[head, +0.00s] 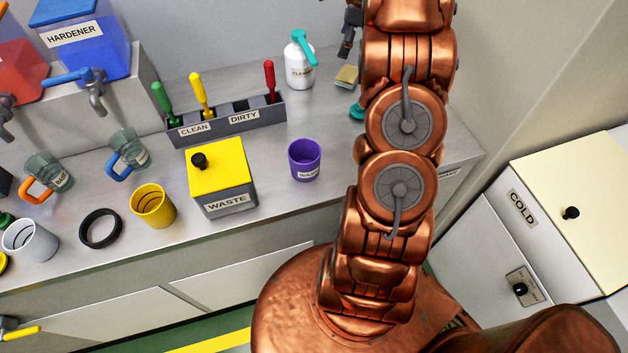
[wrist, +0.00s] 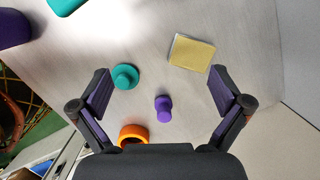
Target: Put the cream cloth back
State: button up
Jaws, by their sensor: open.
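The cream cloth (head: 346,76) lies flat on the grey worktop, near the wall and to the right of the white cleaner bottle (head: 300,62). In the wrist view the cream cloth (wrist: 192,53) is a folded square with a pale edge, beyond the fingertips and right of centre. My gripper (wrist: 160,80) is open and empty, its two fingers wide apart with bare worktop and small parts showing between and below them. In the head view only a dark part of my gripper (head: 349,35) shows at the top, partly hidden by my arm. Nothing touches the cloth.
In the wrist view a teal knob-like part (wrist: 125,76), a small purple part (wrist: 163,108) and an orange ring (wrist: 133,133) lie near the fingers. A purple cup (head: 305,160), waste box (head: 222,178) and clean/dirty rack (head: 226,120) stand left of my arm.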

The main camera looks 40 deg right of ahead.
jog(key=s+a+r+n+g, duration=0.15)
jog(key=s+a+n, duration=0.25)
jog(key=a, duration=0.4)
jog(key=s+a+r+n, duration=0.3)
jog(key=s+a+n, duration=0.15)
jog(key=a, duration=0.45)
jog(key=s+a+r+n+g, duration=0.1)
jog(key=s+a+r+n, duration=0.15)
jog(key=a+n, duration=0.4)
jog(key=s+a+f+n, duration=0.1)
jog(key=s+a+n, duration=0.5)
jog(key=s, duration=0.6)
jog(key=s+a+f+n+g+h, duration=0.1)
jog(key=s+a+n, duration=0.5)
jog(key=s, duration=0.6)
jog(key=shift+a+f+h, duration=0.3)
jog(key=shift+a+f, duration=0.25)
jog(key=shift+a, duration=0.45)
jog(key=shift+g, duration=0.25)
